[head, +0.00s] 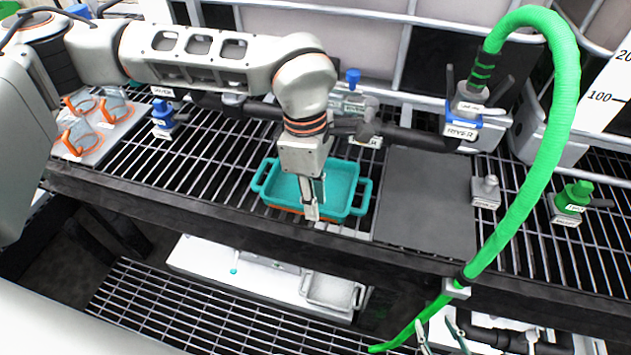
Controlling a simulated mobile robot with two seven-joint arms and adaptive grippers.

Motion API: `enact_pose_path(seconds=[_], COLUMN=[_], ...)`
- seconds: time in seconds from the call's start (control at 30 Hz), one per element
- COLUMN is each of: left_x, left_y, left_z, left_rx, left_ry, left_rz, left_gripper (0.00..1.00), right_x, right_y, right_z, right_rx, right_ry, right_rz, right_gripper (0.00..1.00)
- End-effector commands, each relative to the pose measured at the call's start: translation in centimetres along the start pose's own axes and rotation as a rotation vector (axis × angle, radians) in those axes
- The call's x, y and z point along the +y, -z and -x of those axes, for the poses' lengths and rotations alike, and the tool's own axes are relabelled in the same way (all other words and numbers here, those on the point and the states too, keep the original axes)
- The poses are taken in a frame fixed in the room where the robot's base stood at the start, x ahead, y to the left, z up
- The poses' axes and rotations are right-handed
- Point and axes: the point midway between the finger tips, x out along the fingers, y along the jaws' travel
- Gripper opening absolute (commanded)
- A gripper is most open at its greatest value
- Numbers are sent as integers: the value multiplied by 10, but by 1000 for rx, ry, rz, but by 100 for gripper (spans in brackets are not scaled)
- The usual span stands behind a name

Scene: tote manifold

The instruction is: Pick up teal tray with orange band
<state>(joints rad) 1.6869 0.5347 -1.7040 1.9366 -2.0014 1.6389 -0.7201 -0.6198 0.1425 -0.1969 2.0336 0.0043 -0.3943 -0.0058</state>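The teal tray (342,178) sits on the grated shelf, with a loop handle at each end. Its orange band (284,209) shows low along the near side. My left gripper (315,203) points down over the tray, its fingertips at the near wall. The fingers look close together, and I cannot tell whether they hold the wall. Part of the tray's inside is hidden behind them. My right gripper (440,335) shows at the bottom edge, its two fingers apart, below the shelf and away from the tray. The end of the green hose passes close to it.
A green hose (553,150) arches down at the right across the shelf edge. A dark flat plate (425,195) lies right of the tray. Labelled blue (463,122) and green (573,198) valves stand behind and right. A grey tray (331,291) lies lower down.

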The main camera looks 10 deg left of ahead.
Motion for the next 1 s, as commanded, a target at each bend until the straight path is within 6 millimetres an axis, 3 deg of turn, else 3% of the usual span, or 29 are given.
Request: enact_pose_path(seconds=[0.1, 0.2, 0.57, 0.83, 1.0], left_x=[16, 21, 23, 24, 26], left_y=[23, 31, 36, 42, 42], left_z=[10, 9, -21, -59, -64], left_rx=[73, 97, 98, 97, 96], left_ry=[-54, -69, -69, -67, -70], left_rz=[8, 11, 12, 12, 11], left_gripper=[22, 22, 22, 22, 22], right_x=[-1, -1, -4, -4, -2], right_y=[-2, -5, -14, -21, -18], right_z=[0, 0, 0, -2, -3], right_rx=[-2, -6, -21, -30, -24], right_ry=[0, 1, 4, 3, 0], right_rz=[0, 1, 2, 5, 7], right_gripper=[40, 40, 40, 40, 40])
